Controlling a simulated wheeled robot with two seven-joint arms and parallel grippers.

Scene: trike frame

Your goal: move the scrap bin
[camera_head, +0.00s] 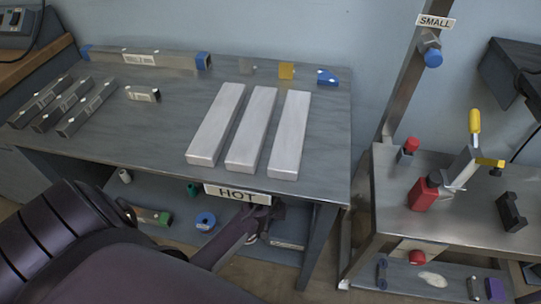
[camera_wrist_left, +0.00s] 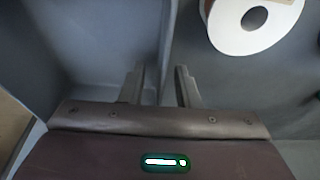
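I cannot make out a scrap bin in either view. My left arm comes in from the lower left of the head view and reaches low in front of the workbench. The left gripper is partly hidden there, below the HOT sign. In the left wrist view my left gripper (camera_wrist_left: 160,88) has two fingers apart, with a gap and nothing between them. A white round piece (camera_wrist_left: 250,22) with a dark hole shows at the upper right of that view, apart from the fingers. My right gripper is not in view.
The workbench (camera_head: 170,95) carries three pale bars (camera_head: 252,128), several dark metal tubes and small coloured parts. Its lower shelf holds a blue roll (camera_head: 205,221). A second table (camera_head: 455,227) with a red and yellow clamp stands at right. A narrow floor gap separates them.

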